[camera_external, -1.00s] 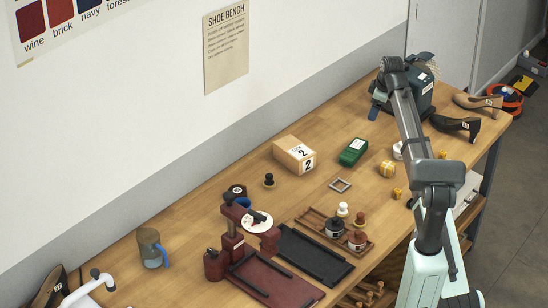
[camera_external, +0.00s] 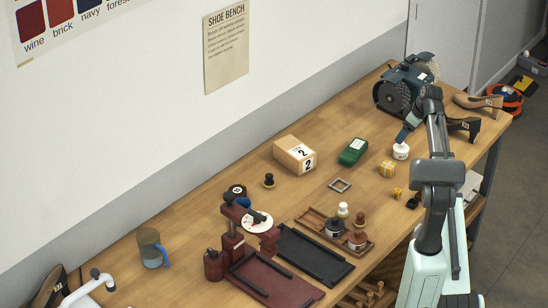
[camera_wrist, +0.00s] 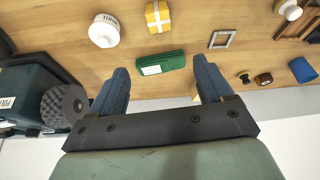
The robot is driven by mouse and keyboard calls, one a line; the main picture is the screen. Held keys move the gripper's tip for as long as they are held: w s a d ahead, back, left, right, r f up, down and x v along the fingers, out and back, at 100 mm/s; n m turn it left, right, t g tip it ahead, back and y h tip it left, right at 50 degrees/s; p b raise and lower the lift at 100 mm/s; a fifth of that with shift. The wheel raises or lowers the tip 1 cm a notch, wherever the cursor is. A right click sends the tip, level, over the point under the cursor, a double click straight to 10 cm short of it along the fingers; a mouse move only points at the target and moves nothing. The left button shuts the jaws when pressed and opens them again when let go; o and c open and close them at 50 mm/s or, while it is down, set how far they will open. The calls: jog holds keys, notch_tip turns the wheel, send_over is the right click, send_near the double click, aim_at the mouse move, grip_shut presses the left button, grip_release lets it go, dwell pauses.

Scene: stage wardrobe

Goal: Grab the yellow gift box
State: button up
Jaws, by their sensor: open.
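The yellow gift box (camera_external: 387,169) with a pale ribbon sits on the bench, right of the green box (camera_external: 352,152) and in front of the white jar (camera_external: 400,152). A smaller yellow block (camera_external: 398,194) lies nearer the bench edge. In the wrist view the yellow gift box (camera_wrist: 157,16) is at the top, beyond the green box (camera_wrist: 161,63). My gripper (camera_external: 402,138) is above the bench, close to the white jar in the picture, apart from the gift box. Its blue fingers (camera_wrist: 158,68) are spread, with nothing held between them.
A bench grinder (camera_external: 405,85) stands behind my gripper, with shoes (camera_external: 463,125) to its right. A cardboard box (camera_external: 295,155) and a grey square frame (camera_external: 340,185) lie left of the gift box. Bare wood surrounds the gift box.

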send_near(389, 165)
jog(key=x, duration=1)
jog(key=shift+w+a+f, duration=0.1)
jog(key=shift+w+f, duration=0.05)
jog(key=shift+f, duration=0.15)
jog(key=shift+c, duration=0.2)
jog(key=c, duration=1)
jog(key=shift+r, duration=0.15)
